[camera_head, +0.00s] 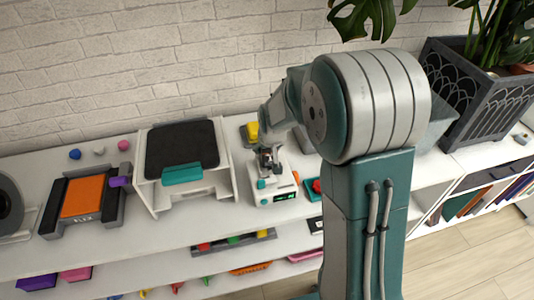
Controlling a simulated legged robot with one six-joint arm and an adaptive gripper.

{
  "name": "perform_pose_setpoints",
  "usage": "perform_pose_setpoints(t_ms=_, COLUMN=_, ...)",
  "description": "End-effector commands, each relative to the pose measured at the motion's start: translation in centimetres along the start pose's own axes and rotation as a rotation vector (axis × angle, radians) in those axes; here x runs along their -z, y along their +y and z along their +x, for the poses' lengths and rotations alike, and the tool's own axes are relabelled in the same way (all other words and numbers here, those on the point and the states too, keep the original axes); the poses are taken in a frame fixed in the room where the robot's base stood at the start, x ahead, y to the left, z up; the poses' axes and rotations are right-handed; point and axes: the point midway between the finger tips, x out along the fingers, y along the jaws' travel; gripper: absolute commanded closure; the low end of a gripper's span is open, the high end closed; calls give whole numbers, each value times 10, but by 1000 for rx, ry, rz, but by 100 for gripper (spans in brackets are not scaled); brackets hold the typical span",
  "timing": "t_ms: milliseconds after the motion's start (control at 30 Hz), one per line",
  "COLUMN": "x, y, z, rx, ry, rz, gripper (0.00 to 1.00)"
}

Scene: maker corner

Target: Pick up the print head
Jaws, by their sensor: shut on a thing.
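My gripper (268,158) is small in the head view, at the end of my arm, over the white device with a green display (272,190). Its fingers point down and are shut on a small grey part, which I take to be the print head. The fingers hide most of this part. I cannot tell whether it touches the white device below or is held just above it.
A white printer-like frame with a black plate (182,147) stands left of the white device. An orange-topped unit (84,196) is further left. A yellow item (251,131) sits behind my gripper, near the brick wall. A planter (475,100) stands at right. Lower shelves hold coloured items.

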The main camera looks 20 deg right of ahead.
Motion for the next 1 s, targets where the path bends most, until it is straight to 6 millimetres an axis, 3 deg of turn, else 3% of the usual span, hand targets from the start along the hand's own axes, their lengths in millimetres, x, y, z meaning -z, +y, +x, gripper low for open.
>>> perform_pose_setpoints(t_ms=367, x=-21, y=-4, z=-85, rx=0, ry=10, rz=-1, gripper=80)
perform_pose_setpoints(t_ms=500, x=-45, y=-6, z=-108, rx=0, ry=8, rz=-1, gripper=80)
perform_pose_setpoints(t_ms=800, x=-79, y=-9, z=-143, rx=0, ry=7, rz=-1, gripper=80)
perform_pose_setpoints(t_ms=1000, x=-88, y=-10, z=-150, rx=0, ry=4, rz=-1, gripper=80)
